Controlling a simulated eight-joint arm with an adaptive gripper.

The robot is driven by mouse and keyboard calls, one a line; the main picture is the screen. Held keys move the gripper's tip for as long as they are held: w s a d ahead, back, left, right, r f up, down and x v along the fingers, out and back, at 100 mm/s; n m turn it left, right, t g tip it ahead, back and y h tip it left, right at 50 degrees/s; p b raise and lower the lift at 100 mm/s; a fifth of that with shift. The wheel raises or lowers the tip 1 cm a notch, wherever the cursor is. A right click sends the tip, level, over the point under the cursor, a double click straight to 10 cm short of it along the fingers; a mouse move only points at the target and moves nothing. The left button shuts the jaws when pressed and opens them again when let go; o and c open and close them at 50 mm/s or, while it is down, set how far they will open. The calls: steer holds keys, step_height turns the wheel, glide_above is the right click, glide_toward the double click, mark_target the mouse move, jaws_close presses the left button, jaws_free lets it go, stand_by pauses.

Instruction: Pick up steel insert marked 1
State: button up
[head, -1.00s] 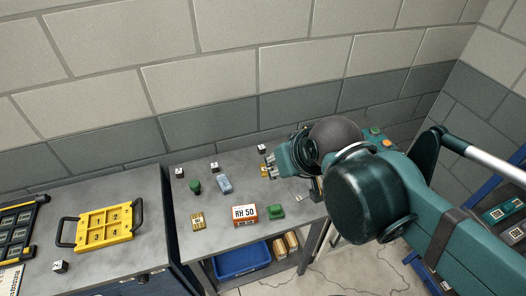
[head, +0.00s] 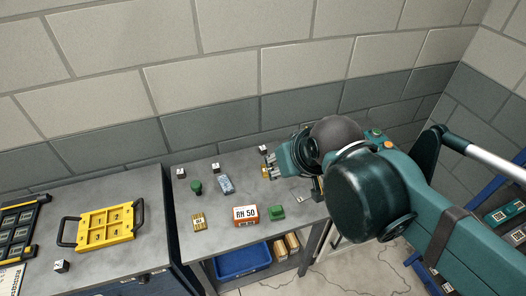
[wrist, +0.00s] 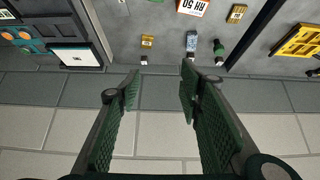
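Several small steel cubes with dark-marked white tops stand on the grey bench. One is at the back left (head: 181,174), one at the back middle (head: 215,167) and one at the back right (head: 262,149). Another cube (head: 61,266) is on the left bench. Their marks are too small to read surely, so I cannot tell which is insert 1. My gripper (head: 272,168) is beside the back right cube. In the wrist view my gripper (wrist: 158,82) is open and empty, with that cube (wrist: 144,60) apart from it, ahead between the fingers.
A yellow tray (head: 106,242) with compartments lies on the left bench. A green knobbed piece (head: 196,187), a blue piece (head: 226,185), a yellow block (head: 199,221), an orange-white "RH 50" box (head: 245,214) and a green piece (head: 276,212) stand on the bench. The wall is close behind.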

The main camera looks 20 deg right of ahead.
steer(key=w, duration=0.1)
steer(key=n+g+b, duration=0.5)
steer(key=n+g, duration=0.2)
steer(key=n, duration=1.2)
glide_above(263, 148)
step_height(263, 148, down, 27)
steer(key=shift+f, duration=0.1)
steer(key=shift+w+f, duration=0.1)
steer(key=shift+f, duration=0.3)
steer(key=shift+f, duration=0.15)
steer(key=shift+f, duration=1.15)
steer(key=shift+f, duration=0.1)
